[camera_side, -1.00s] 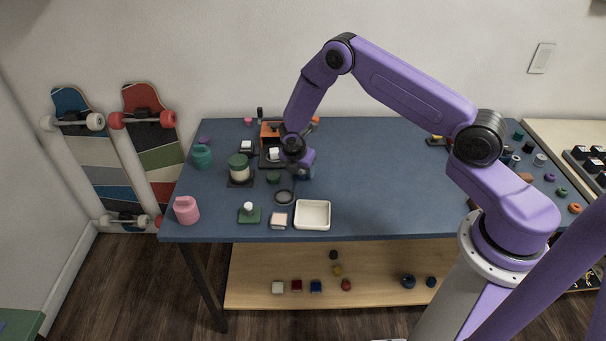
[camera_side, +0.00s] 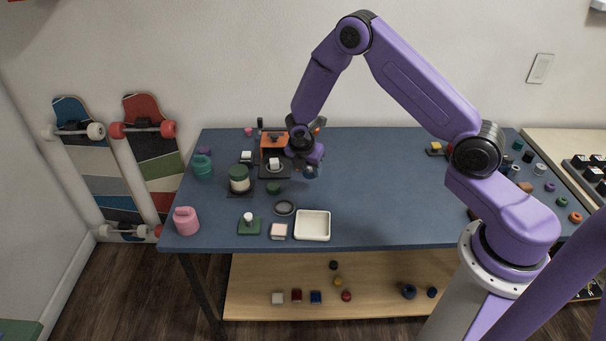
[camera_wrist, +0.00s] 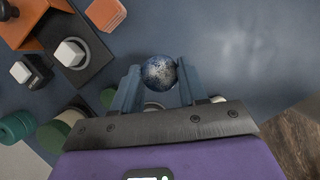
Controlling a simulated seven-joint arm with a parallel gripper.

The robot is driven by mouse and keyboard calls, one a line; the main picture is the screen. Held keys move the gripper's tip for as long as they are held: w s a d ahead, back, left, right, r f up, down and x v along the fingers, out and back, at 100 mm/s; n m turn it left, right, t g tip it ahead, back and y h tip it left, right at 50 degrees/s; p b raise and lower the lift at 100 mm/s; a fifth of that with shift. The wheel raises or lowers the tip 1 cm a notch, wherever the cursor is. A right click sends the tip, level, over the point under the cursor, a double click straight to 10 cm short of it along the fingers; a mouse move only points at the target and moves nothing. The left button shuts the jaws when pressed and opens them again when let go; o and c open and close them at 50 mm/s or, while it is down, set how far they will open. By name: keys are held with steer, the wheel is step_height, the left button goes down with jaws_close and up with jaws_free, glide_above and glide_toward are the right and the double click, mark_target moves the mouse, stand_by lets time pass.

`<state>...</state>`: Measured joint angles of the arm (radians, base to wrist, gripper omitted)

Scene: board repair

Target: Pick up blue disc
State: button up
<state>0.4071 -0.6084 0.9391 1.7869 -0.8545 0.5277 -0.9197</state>
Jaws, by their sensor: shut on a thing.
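The blue disc (camera_wrist: 158,72) shows in the wrist view as a round, blue-and-white speckled thing between the fingertips. My gripper (camera_wrist: 157,80) is shut on it, one finger at each side. In the side view my gripper (camera_side: 309,171) hangs over the left part of the blue table, just right of the orange device. There the disc is too small and too covered by the fingers to make out clearly.
The orange device (camera_side: 274,144) and a dark plate with a white block (camera_side: 273,163) stand close left of my gripper. A green-and-cream jar (camera_side: 239,180), dark ring (camera_side: 284,208) and white tray (camera_side: 313,226) lie nearer the front. The table's middle right (camera_side: 385,190) is clear.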

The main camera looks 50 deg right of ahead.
steer(key=s+a+r+m+g+y, duration=0.25)
steer(key=s+r+m, duration=0.4)
steer(key=m, duration=0.45)
steer(key=s+a+r+m+g+y, duration=0.2)
steer(key=s+r+m+g, duration=0.25)
steer(key=s+m, duration=0.5)
steer(key=s+d+f+m+t+y, duration=0.1)
steer(key=s+d+f+m+t, duration=0.15)
steer(key=d+m, duration=0.65)
steer(key=s+d+f+m+t, duration=0.15)
steer(key=d+m+t, duration=0.25)
steer(key=m, duration=0.9)
steer(key=s+d+f+m+t+y, duration=0.1)
steer(key=s+d+m+t, duration=0.2)
steer(key=d+m, duration=0.6)
steer(key=m, duration=0.2)
glide_toward(377, 173)
steer(key=shift+w+a+f+n+h, duration=0.25)
steer(key=shift+w+a+f, duration=0.45)
steer(key=shift+a, duration=0.25)
steer(key=shift+w+d+f, duration=0.15)
steer(key=shift+w+f, duration=0.05)
steer(key=shift+f, duration=0.15)
steer(key=shift+w+d+f, duration=0.1)
steer(key=shift+f, duration=1.6)
